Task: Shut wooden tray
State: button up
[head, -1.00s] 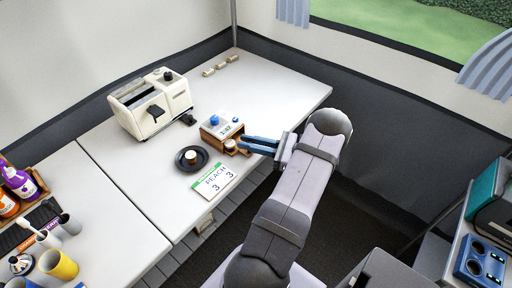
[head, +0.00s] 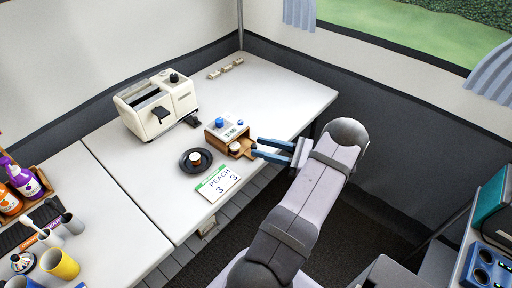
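The wooden tray (head: 246,149) is a small drawer in a wooden box (head: 213,140) with a white top, a blue knob and a small display. The tray sticks out of the box's right side, with a small round item, pale on top (head: 235,146), inside it. My gripper (head: 256,147) is at the tray's outer end, pointing left at it. Its two blue fingers are apart with nothing visible between them. I cannot tell whether a fingertip touches the tray.
A dark saucer with a small cup (head: 196,159) and a PEACH card (head: 218,183) lie in front of the box. A cream toaster (head: 158,104) stands behind it to the left. The counter's right part is clear.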

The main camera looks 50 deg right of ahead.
jog(key=shift+b+v, duration=0.35)
jog(key=shift+v, duration=1.6)
jog(key=shift+c, duration=0.7)
jog(key=shift+s+d, duration=0.1)
jog(key=shift+s, duration=0.05)
jog(key=c, duration=0.5)
jog(key=s+d+r+h+p, duration=0.1)
jog(key=s, duration=0.2)
jog(key=s+d+r+m+h+p, duration=0.1)
jog(key=s+r, duration=0.1)
jog(key=s, duration=0.1)
jog(key=s+d+r+m+t+h+p, duration=0.1)
jog(key=s, duration=0.1)
jog(key=shift+s+d+r+h, duration=0.3)
jog(key=shift+s+d+r, duration=0.05)
jog(key=shift+s+d, duration=0.05)
grip_shut()
jog(key=s+a+f+g, duration=0.1)
jog(key=s+a+f, duration=0.1)
jog(key=a+f, duration=0.15)
jog(key=shift+m+h, duration=0.3)
jog(key=shift+w+a+f+p, duration=0.15)
jog(key=shift+w+a+p, duration=0.45)
jog(key=shift+w, duration=1.65)
jog(key=shift+w+a+f+p, duration=0.25)
jog(key=shift+w+p, duration=0.7)
jog(key=shift+w, duration=1.25)
jog(key=shift+w+a+f+p, duration=0.1)
jog(key=shift+w+a+p, duration=0.55)
jog(key=shift+w, duration=1.6)
